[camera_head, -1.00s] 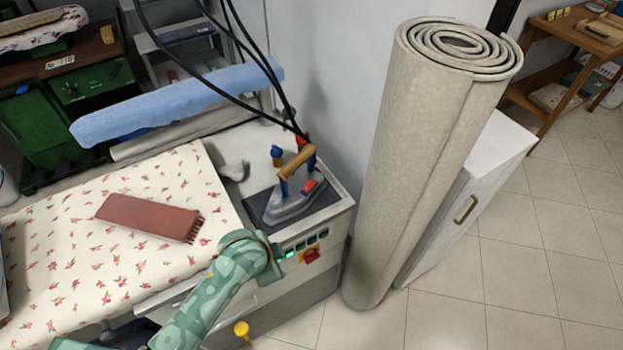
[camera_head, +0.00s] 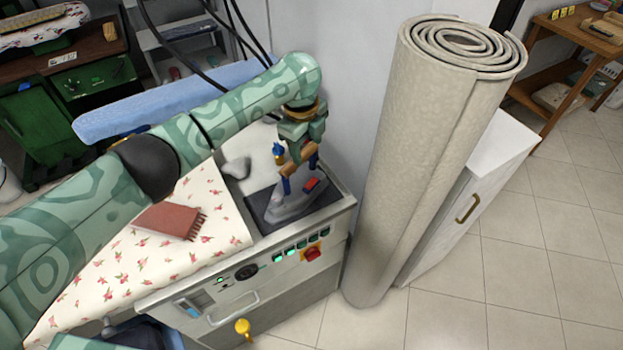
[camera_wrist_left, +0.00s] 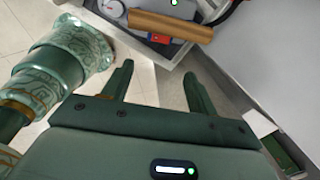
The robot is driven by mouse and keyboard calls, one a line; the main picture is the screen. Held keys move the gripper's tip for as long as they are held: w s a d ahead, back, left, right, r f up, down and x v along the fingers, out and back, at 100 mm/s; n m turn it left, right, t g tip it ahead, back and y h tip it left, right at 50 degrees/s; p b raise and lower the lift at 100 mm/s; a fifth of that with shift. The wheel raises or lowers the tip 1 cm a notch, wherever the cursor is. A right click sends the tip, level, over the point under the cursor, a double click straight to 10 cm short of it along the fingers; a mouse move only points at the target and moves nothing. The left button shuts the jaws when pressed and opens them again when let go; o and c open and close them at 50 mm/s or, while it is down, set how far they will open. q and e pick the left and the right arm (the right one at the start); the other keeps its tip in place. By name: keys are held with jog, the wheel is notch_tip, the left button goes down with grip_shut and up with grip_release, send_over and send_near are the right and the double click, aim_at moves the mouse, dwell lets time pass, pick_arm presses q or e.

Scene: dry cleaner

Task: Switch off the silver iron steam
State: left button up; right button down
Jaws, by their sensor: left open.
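The silver iron (camera_head: 291,206) rests on a dark pad at the right end of the ironing table, with a wooden handle on blue posts and a red switch (camera_head: 311,184) on its body. My left gripper (camera_head: 301,161) is open and points down at the iron, and partly hides its handle. In the left wrist view, the wooden handle (camera_wrist_left: 170,24) lies beyond the open, empty fingers (camera_wrist_left: 158,69), with the red and blue part (camera_wrist_left: 159,38) beside it. The table's front panel has several green-lit switches (camera_head: 302,246) and a red knob (camera_head: 313,254). My right gripper is not in view.
A tall rolled carpet (camera_head: 425,160) stands right of the table, beside a white cabinet (camera_head: 480,180). A fringed reddish cloth (camera_head: 172,220) lies on the floral cover, partly behind my left arm. A blue padded board (camera_head: 110,118) is behind. Tiled floor is free at the right.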

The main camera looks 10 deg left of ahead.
aim_at(312, 184)
pick_arm(q)
jog(key=f+b, duration=0.2)
jog(key=f, duration=0.2)
jog(key=w+f+b, duration=0.1)
jog(key=f+b, duration=0.1)
jog(key=f, duration=0.3)
jog(key=d+f+b, duration=0.1)
jog(key=f+b, duration=0.1)
jog(key=f, duration=0.2)
jog(key=shift+w+f, duration=0.25)
jog(key=shift+f, duration=0.15)
